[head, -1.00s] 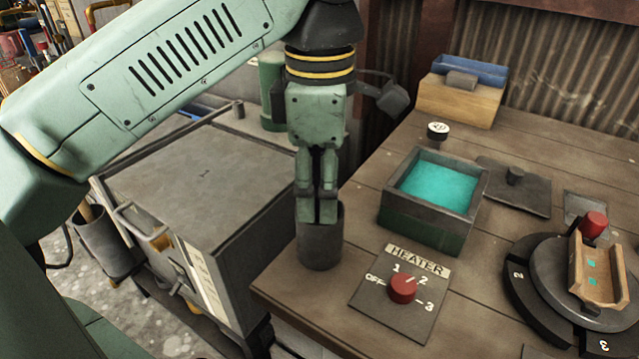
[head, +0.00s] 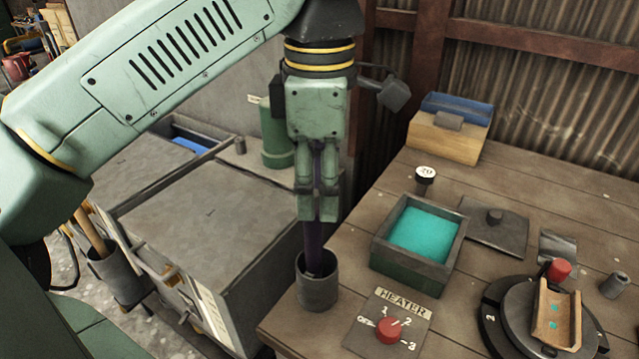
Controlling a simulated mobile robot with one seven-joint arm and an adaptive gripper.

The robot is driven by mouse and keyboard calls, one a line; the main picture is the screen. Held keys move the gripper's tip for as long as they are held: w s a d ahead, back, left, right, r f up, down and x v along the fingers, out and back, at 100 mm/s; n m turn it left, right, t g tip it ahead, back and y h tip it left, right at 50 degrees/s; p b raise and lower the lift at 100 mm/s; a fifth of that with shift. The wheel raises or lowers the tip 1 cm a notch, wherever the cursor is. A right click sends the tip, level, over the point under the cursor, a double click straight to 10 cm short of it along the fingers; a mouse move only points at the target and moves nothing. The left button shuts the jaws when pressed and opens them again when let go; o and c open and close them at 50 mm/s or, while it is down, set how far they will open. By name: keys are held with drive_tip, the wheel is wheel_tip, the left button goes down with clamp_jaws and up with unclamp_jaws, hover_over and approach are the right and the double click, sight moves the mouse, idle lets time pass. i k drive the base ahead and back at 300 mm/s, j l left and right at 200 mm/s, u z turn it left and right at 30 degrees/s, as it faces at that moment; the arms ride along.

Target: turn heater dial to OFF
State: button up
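The heater dial (head: 390,330) is a red knob on a dark plate (head: 362,343) on the bench, marked OFF, 1, 2 and 3 under a HEATER label (head: 403,303). Its white mark seems to point up and right, toward 2. My gripper (head: 318,217) is up and left of the dial, apart from it, fingers down above a grey cup (head: 317,291). A dark purple rod (head: 314,250) runs from between the fingers into the cup. I cannot tell whether the fingers grip the rod or only stand around it.
A box of teal liquid (head: 417,258) stands behind the dial. A round turntable (head: 497,318) with a wooden cradle (head: 556,318) is to the right. A short round post (head: 425,175) and a wooden box (head: 441,138) stand farther back. The bench's left edge is close to the cup.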

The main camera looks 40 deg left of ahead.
sight(389, 329)
drive_tip(key=k+j, duration=0.2)
drive_tip(key=k+j+u, duration=0.1)
drive_tip(key=j, duration=0.35)
drive_tip(key=k+j, duration=0.25)
